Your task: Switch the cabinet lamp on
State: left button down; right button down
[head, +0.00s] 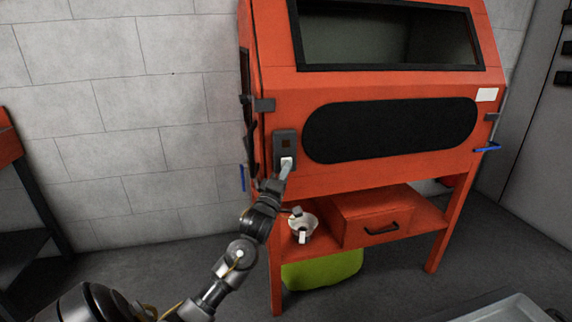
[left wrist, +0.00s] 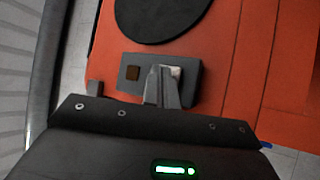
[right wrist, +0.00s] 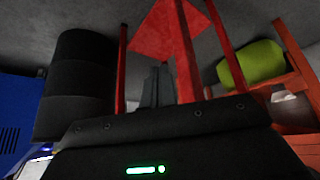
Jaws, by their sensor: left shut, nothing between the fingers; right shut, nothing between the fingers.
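The orange cabinet (head: 400,170) stands against the wall, with a dark window (head: 385,40) whose inside looks dim; no lamp itself can be made out. A dark grey switch box (head: 285,137) sits on its front left. My right gripper (right wrist: 155,85) is shut and empty, away from the cabinet front, and out of the head view.
A green container (head: 322,270) is below. Blue handles (head: 487,149) stick out at the cabinet's sides. In the right wrist view a black barrel (right wrist: 78,85) stands left of red legs.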

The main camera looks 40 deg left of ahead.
pick_arm(q)
jog(key=shift+w+a, duration=0.1)
jog(key=shift+a, duration=0.05)
dwell(0.4)
jog(key=shift+s+d+p, duration=0.4)
jog(key=shift+d+p, duration=0.15)
jog(key=shift+p, duration=0.05)
jog(key=s+d+p, duration=0.3)
jog(key=d, duration=0.2)
jog(key=shift+s, duration=0.25)
dwell(0.5)
